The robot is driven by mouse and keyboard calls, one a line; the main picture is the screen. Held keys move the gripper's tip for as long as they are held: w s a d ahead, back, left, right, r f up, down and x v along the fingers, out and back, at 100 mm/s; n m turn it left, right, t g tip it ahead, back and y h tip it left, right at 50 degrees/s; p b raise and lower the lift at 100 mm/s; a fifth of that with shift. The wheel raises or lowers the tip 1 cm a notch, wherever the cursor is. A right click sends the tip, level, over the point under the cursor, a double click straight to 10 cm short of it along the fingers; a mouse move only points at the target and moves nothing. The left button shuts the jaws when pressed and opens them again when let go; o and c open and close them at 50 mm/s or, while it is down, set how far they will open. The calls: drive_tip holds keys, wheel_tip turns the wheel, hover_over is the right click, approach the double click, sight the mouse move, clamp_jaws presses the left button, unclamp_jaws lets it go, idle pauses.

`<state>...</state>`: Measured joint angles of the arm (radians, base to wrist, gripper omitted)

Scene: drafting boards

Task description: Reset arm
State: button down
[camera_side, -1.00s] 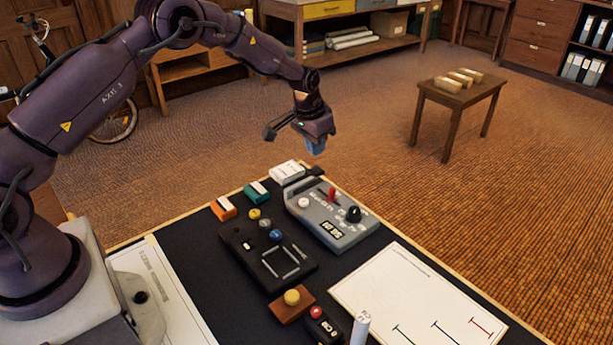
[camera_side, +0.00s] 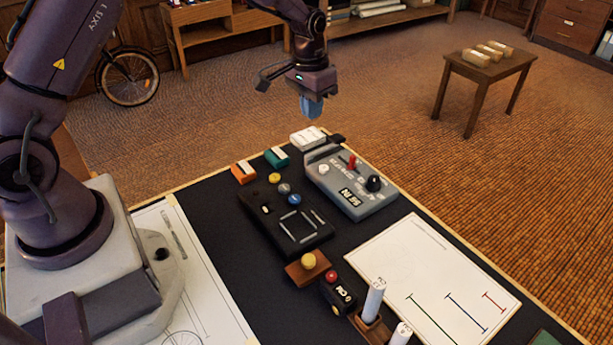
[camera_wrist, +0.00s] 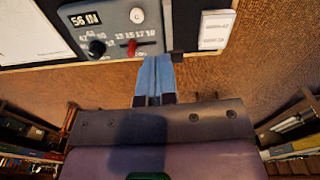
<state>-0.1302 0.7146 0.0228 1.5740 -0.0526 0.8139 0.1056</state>
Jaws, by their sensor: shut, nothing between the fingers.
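My gripper (camera_side: 312,108) hangs in the air beyond the far edge of the dark work board (camera_side: 215,215), with its blue fingers pointing down. The fingers are shut together with nothing between them. In the wrist view the shut blue fingers (camera_wrist: 155,72) lie in front of the near side of the grey control box (camera_wrist: 118,22). The box also shows in the side view (camera_side: 345,190), with a red slider, a black knob and a white button. My gripper appears apart from everything on the board.
A white block (camera_side: 308,137) sits at the board's far edge. Orange (camera_side: 243,174) and teal (camera_side: 277,157) blocks, a black panel (camera_side: 290,235) and a white drawing sheet (camera_side: 420,270) lie on the board. A small wooden table (camera_side: 480,80) stands on the open floor behind.

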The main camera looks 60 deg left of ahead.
drive_tip(key=s+d+r+t, duration=0.2)
drive_tip(key=s+d+r, duration=0.1)
drive_tip(key=s+r, duration=0.7)
drive_tip(key=s+d+r+t, duration=0.3)
drive_tip(key=s+r, duration=0.7)
drive_tip(key=s, duration=0.6)
drive_tip(key=shift+s+d+m, duration=0.2)
drive_tip(key=shift+s+m, duration=0.2)
idle(0.3)
